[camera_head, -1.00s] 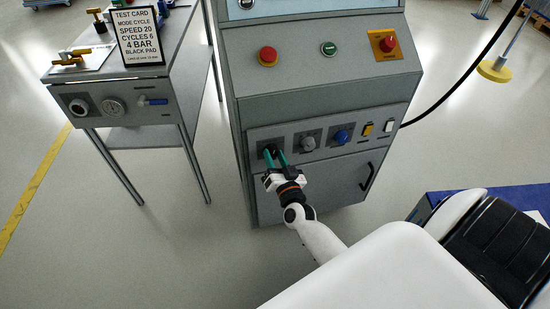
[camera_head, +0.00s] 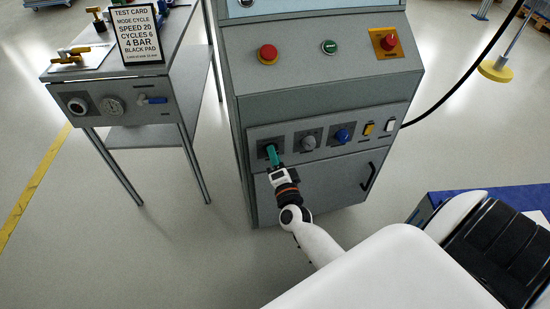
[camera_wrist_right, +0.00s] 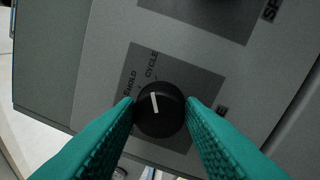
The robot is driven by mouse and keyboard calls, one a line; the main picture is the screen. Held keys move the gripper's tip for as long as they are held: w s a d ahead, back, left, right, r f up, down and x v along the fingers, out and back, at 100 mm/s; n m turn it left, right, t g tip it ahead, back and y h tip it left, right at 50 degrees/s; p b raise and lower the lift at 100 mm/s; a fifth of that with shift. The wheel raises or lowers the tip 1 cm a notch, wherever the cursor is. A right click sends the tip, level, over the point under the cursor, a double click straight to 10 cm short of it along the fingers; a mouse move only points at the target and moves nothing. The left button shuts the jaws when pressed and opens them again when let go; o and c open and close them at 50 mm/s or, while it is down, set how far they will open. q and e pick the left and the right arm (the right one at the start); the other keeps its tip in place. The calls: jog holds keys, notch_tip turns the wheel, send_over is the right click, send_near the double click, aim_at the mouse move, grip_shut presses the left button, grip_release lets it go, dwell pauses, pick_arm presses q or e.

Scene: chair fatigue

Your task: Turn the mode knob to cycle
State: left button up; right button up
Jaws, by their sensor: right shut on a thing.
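The mode knob (camera_wrist_right: 159,110) is a round black knob with a white pointer line on a dark square plate (camera_wrist_right: 196,72) in the right wrist view. The words HOLD and CYCLE stand above it; a third label at its right is partly hidden. The pointer aims up and slightly left, near these two words; I cannot tell if it sits exactly on CYCLE. My right gripper (camera_wrist_right: 160,112) has its teal fingers against both sides of the knob. In the head view the right gripper (camera_head: 272,155) reaches the leftmost knob of the panel and hides it. My left gripper is not in view.
To the right on the panel (camera_head: 350,157) are a grey knob (camera_head: 308,142), a blue knob (camera_head: 342,135) and yellow (camera_head: 368,129) and white (camera_head: 389,126) switches. Red buttons sit above. A test card (camera_head: 138,36) reading MODE CYCLE stands on the side table (camera_head: 92,75).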

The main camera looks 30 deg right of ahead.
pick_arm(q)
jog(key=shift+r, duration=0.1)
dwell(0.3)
pick_arm(e)
jog(key=shift+f, duration=0.1)
jog(key=o, duration=1)
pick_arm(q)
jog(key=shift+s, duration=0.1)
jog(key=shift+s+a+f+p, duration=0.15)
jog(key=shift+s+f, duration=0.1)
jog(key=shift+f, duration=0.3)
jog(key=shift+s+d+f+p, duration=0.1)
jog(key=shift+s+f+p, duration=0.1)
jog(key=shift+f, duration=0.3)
pick_arm(e)
jog(key=v, duration=1.2)
